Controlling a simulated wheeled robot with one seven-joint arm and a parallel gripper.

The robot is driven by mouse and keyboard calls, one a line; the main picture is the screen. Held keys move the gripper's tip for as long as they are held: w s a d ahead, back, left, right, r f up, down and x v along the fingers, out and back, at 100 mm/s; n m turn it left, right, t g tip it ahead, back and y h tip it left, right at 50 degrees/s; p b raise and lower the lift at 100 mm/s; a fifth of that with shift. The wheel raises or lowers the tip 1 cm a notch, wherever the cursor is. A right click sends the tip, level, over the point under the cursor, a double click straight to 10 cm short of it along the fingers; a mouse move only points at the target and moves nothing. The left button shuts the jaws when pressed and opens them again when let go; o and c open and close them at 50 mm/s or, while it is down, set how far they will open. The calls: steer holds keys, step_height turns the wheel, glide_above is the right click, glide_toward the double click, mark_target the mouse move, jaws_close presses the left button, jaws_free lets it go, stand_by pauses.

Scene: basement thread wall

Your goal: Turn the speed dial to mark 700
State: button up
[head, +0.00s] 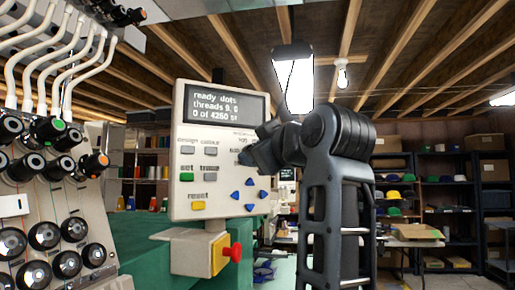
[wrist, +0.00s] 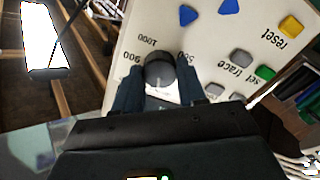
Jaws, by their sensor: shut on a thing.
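The speed dial (wrist: 160,66) is a small dark round knob on the pale control panel (head: 181,125). In the wrist view the panel is upside down, with the marks 1000 and 900 readable beside the dial and another mark partly hidden. My gripper (wrist: 158,84) has its two dark fingers on either side of the dial and is shut on it. In the head view my gripper (head: 265,143) reaches the panel's right side and covers the dial. The 700 mark and the dial's pointer cannot be made out.
The panel has a lit display (head: 226,104), blue arrow buttons (head: 249,194), a yellow reset button (head: 198,206) and a green button (head: 186,177). A red stop knob (head: 233,252) sits below it. Thread-machine knobs (head: 44,236) fill the left side. Shelves (head: 447,190) stand far behind.

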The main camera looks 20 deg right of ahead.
steer(key=shift+n, duration=0.8)
steer(key=o, duration=1.1)
steer(key=shift+c, duration=0.2)
steer(key=s+b, duration=0.1)
steer(key=s, duration=0.6)
steer(key=shift+s+d, duration=0.25)
steer(key=shift+s, duration=0.15)
